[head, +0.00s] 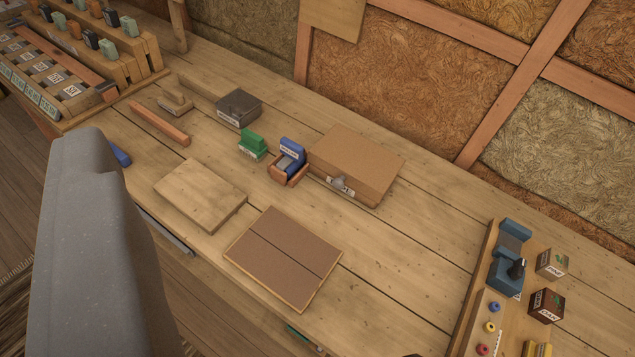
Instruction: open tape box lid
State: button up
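The tape box (356,158) is a flat brown box near the back of the wooden bench, right of centre. Its lid looks shut. A pale label (347,190) with dark, partly covered letters is on its front face, and a small grey knob or catch (340,183) sits over the label. A large grey rounded part, which seems to be of my arm, fills the lower left. My gripper's fingertips do not show, and nothing of mine touches the box.
A blue item in a reddish wooden holder (287,172) stands close to the box's left side. A green block (252,146) and a dark box (238,108) lie farther left. A brown two-panel board (282,258) lies in front. Bare bench (410,235) extends right, toward a tray.

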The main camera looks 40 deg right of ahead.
aim_at(355, 161)
jog(key=k, duration=0.35)
jog(key=z, duration=0.35)
jog(key=i, duration=0.1)
jog(key=z, duration=2.2)
jog(key=k, duration=0.9)
jog(key=u, duration=1.35)
jog(key=i, duration=1)
jog(key=u, duration=0.05)
